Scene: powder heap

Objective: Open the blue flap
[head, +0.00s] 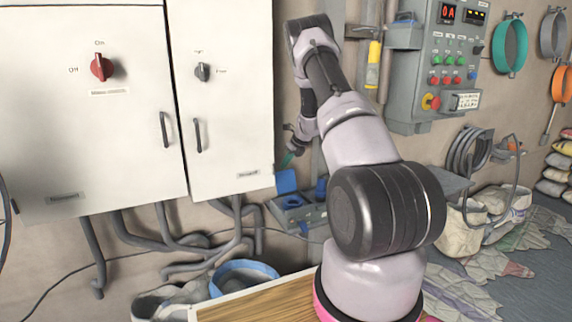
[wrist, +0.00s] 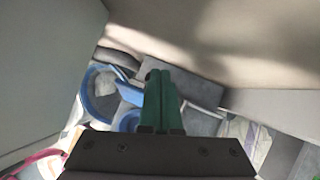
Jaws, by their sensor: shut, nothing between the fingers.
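The blue flap (head: 286,181) stands raised at the left end of a grey box (head: 310,216) low by the wall in the head view. A blue ring (head: 291,202) shows at its foot. In the wrist view the blue flap (wrist: 129,93) is just left of my fingers. My gripper (head: 287,160) is just above the flap in the head view, pointing down. Its green fingers (wrist: 160,76) are shut together with nothing between them. I cannot tell whether they touch the flap. The fingers hide part of the grey box in the wrist view.
A white cabinet (head: 230,80) hangs close left of my gripper. A grey control panel (head: 437,75) is on the wall to the right. A blue-rimmed bucket (head: 243,266) and a wooden board (head: 262,303) are below. Pipes (head: 190,240) run along the wall.

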